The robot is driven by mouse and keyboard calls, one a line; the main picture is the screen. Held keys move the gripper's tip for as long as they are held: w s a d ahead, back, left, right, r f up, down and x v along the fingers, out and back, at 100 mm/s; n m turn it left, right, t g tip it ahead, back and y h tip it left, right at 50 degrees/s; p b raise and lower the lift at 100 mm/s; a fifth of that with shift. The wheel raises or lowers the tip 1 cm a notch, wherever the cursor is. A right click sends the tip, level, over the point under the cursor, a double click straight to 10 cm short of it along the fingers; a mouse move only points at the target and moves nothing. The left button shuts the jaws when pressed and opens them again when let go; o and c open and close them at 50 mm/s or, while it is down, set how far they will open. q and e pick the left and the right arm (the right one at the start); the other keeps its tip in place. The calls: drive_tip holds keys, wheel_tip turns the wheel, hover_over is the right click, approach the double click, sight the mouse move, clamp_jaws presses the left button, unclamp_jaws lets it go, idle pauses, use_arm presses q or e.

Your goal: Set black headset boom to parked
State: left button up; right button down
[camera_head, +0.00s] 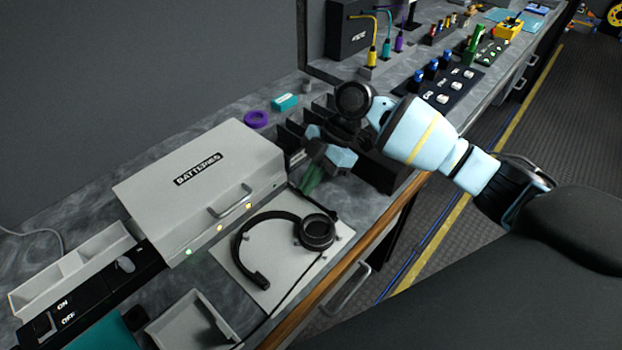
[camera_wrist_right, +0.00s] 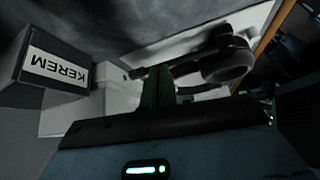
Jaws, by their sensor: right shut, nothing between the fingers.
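The black headset (camera_head: 243,238) lies on a light grey board (camera_head: 285,262) in front of the batteries box. Its round ear cup (camera_head: 317,232) is at the right and a dark stubby end (camera_head: 262,283) points toward the front. I cannot clearly tell the boom from the band or the thin dark line running off the board. My right gripper (camera_head: 311,182) is shut and empty, above and behind the ear cup, apart from it. In the right wrist view its green fingers (camera_wrist_right: 158,88) show together, with the blurred headset (camera_wrist_right: 228,65) beyond. My left gripper is not in view.
The light grey batteries box (camera_head: 205,185) stands just left of the gripper. Black upright dividers (camera_head: 290,135) stand behind it. A grey tray (camera_head: 193,322) is at the front left. A box labelled KEREM (camera_wrist_right: 55,68) shows in the wrist view.

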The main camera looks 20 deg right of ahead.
idle(0.4)
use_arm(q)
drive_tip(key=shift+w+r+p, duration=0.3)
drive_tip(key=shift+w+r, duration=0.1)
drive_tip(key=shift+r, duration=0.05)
use_arm(e)
drive_tip(key=shift+s+d, duration=0.55)
drive_tip(key=shift+s, duration=0.05)
